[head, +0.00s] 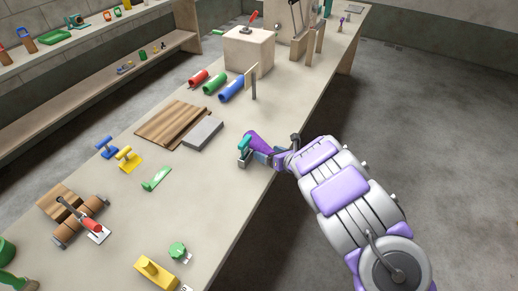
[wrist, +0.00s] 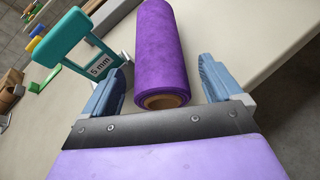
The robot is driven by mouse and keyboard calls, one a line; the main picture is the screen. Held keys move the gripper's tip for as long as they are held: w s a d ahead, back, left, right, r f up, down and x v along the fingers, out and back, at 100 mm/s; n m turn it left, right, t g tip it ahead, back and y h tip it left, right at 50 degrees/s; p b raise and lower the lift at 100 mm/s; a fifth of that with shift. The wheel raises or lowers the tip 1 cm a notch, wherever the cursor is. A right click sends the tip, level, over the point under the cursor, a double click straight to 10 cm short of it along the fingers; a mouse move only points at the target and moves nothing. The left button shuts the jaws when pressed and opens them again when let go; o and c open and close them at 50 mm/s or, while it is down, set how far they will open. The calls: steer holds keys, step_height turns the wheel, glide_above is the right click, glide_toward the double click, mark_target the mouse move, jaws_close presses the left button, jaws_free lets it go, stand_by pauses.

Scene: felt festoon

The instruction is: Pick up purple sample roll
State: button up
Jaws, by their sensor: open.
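The purple sample roll (wrist: 162,50) lies on the table in the wrist view, its open brown core end facing me. It sits in front of my gripper (wrist: 165,90), roughly between the two blue fingers, with a gap on each side. The fingers are open and hold nothing. In the head view the roll (head: 257,142) is partly hidden behind my gripper (head: 265,156) near the table's right edge. A teal gauge marked "5 mm" (wrist: 72,42) stands just left of the roll.
Red, green and blue rolls (head: 231,89) lie farther back on the table (head: 200,215). A grey block (head: 203,133) and brown boards (head: 170,124) lie to the left. A green tool (head: 156,178) lies nearer. Open floor (head: 420,110) is to the right.

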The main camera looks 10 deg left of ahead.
steer(key=shift+w+a+f, duration=0.2)
steer(key=shift+w+a, duration=0.1)
steer(key=shift+a, duration=0.1)
steer(key=shift+c, duration=0.2)
steer(key=c, duration=1.4)
steer(key=shift+o, duration=0.2)
steer(key=shift+r, duration=0.15)
